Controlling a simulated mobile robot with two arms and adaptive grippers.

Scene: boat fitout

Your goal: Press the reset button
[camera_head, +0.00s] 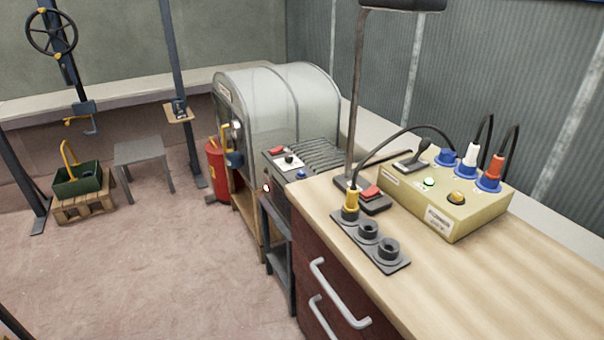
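No button carries a label I can read as reset. A beige control box (445,210) on the workbench has a small lit green button or lamp (429,182), an amber button (457,198) and a lever (412,160). Left of it, a red rocker switch (371,193) sits on a dark base on the bench. The machine beside the bench has a panel with a red switch (277,150), a dark knob (289,159) and a blue button (301,173). A red lit spot (266,187) shows on its front. Neither gripper is in view.
The wooden workbench (540,265) fills the right, with a socket strip (385,255), plugs, cables and a lamp post (354,90). A domed machine (290,105), a red cylinder (215,165), a grey stool (143,152) and a green crate (75,184) stand behind. The left floor is clear.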

